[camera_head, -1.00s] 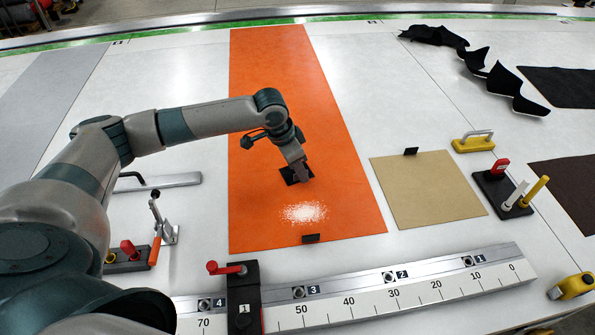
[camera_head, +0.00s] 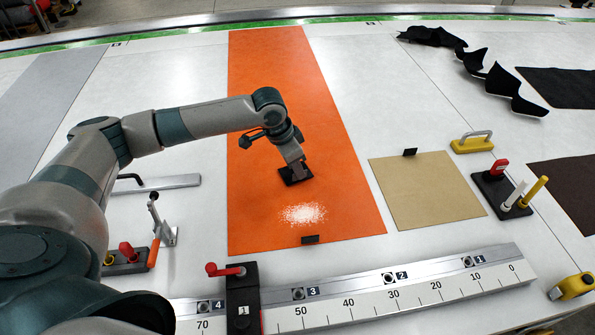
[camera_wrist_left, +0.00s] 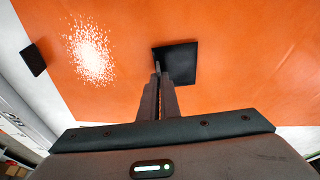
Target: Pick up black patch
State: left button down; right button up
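The black patch (camera_head: 289,177) is a small dark square on the orange sheet (camera_head: 270,90). In the left wrist view the patch (camera_wrist_left: 182,62) shows just past the fingertips. My left gripper (camera_head: 302,176) reaches down at the patch. In the left wrist view the left gripper's fingers (camera_wrist_left: 158,82) are close together, with only a thin dark line between them, and their tips overlap the patch's near left part. They look shut on it; the contact itself is partly hidden. The patch looks flat, at or very near the sheet. My right gripper is in neither view.
A white speckled spot (camera_head: 303,213) and a small black tab (camera_head: 310,239) lie nearer on the sheet. A tan sheet (camera_head: 425,190) is to the right. A ruler bar (camera_head: 390,290) runs along the front. A toggle clamp (camera_head: 165,235) stands left.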

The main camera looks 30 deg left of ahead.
pick_arm(q)
jog(key=shift+r, duration=0.3)
jog(key=r, duration=0.1)
jog(key=r+b, duration=0.1)
jog(key=d+r+b, duration=0.1)
jog(key=shift+s+r, duration=0.15)
jog(key=shift+s, duration=0.1)
jog(key=s+d+r+b, duration=0.2)
jog(key=s+d+r, duration=0.4)
jog(key=d, duration=0.2)
jog(key=shift+d+r+b, duration=0.3)
jog(key=shift+d+b, duration=0.05)
jog(key=shift+d, duration=0.05)
